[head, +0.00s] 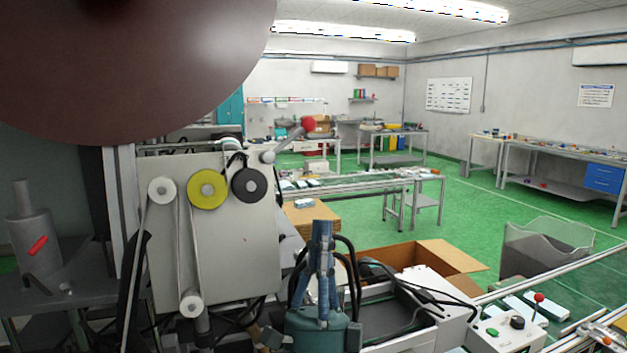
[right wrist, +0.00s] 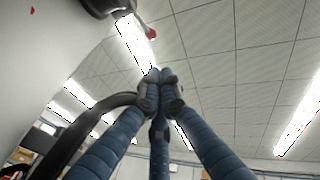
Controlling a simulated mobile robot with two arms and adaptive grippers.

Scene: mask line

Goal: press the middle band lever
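A lever with a red ball knob (head: 309,124) sticks out up and to the right from the top right of a pale machine panel (head: 235,255). Its red knob also shows near the top in the right wrist view (right wrist: 152,33). My right gripper (head: 322,225) points up, below the lever and apart from it. Its blue fingers (right wrist: 160,76) come together at the tips with nothing seen between them. My left gripper is not in view.
The panel carries a yellow roller (head: 208,189), a black roller (head: 250,186) and white rollers. A large dark brown disc (head: 120,60) fills the upper left. An open cardboard box (head: 455,262) and a control box with a red-knobbed stick (head: 538,298) stand right of my gripper.

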